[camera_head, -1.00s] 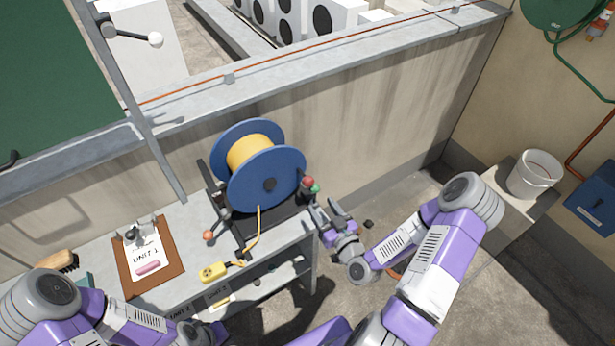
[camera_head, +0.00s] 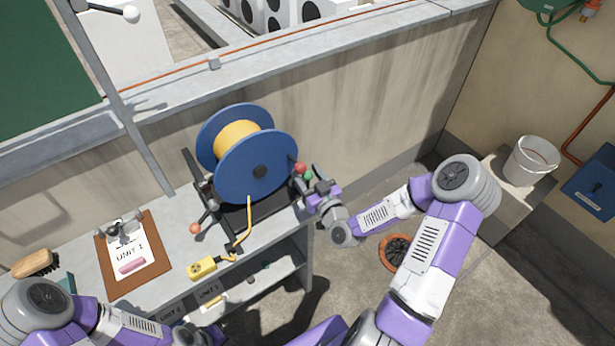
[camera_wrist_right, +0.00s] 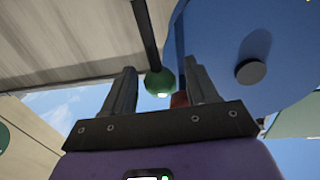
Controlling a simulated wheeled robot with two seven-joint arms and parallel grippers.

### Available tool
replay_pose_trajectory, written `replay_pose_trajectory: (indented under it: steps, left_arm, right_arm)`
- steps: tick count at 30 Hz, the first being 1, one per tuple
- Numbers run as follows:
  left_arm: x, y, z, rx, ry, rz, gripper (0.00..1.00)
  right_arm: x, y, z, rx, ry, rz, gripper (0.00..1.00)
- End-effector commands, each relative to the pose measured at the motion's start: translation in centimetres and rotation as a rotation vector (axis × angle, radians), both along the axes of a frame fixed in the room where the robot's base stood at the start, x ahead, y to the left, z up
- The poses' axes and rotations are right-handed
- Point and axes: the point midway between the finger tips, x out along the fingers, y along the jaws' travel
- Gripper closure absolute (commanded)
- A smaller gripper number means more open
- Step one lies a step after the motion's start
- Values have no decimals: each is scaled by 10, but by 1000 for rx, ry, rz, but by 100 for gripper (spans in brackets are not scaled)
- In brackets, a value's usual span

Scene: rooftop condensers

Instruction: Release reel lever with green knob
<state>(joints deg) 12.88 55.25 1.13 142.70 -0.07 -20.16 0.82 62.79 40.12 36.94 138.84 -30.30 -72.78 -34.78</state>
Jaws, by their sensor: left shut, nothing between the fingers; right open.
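The reel is a blue-flanged drum (camera_head: 256,170) wound with yellow cable (camera_head: 236,142), on a black frame on the grey bench. The green knob (camera_head: 307,176) is at the frame's right side, just below a red knob (camera_head: 300,168). My right gripper (camera_head: 311,184) is open at the green knob. In the right wrist view the green knob (camera_wrist_right: 160,82), on a dark lever (camera_wrist_right: 146,35), appears between the spread fingers (camera_wrist_right: 161,75), and neither finger clearly touches it. The red knob is partly hidden behind one finger there. My left gripper (camera_head: 203,336) is shut and empty low in the head view.
An orange knob (camera_head: 195,229) is at the reel frame's left. The bench also holds a yellow connector (camera_head: 202,267), a clipboard (camera_head: 112,278) and a brush (camera_head: 33,263). A parapet wall (camera_head: 370,105) stands behind. A white bucket (camera_head: 530,160) is at right.

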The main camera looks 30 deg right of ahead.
Motion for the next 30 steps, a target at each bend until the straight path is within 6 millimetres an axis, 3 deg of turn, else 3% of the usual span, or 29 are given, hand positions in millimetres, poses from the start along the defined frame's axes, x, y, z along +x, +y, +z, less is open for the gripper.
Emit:
replay_pose_trajectory:
  steps: [8, 20, 30]
  left_arm:
    - [0, 0, 0, 0, 0, 0, 100]
    - [0, 0, 0, 0, 0, 0, 100]
    - [0, 0, -1, 0, 0, 0, 100]
  right_arm:
    - [2, 0, 0, 1, 0, 0, 42]
    - [2, 0, 0, 1, 1, 0, 100]
    - [6, 0, -1, 14, 1, 3, 100]
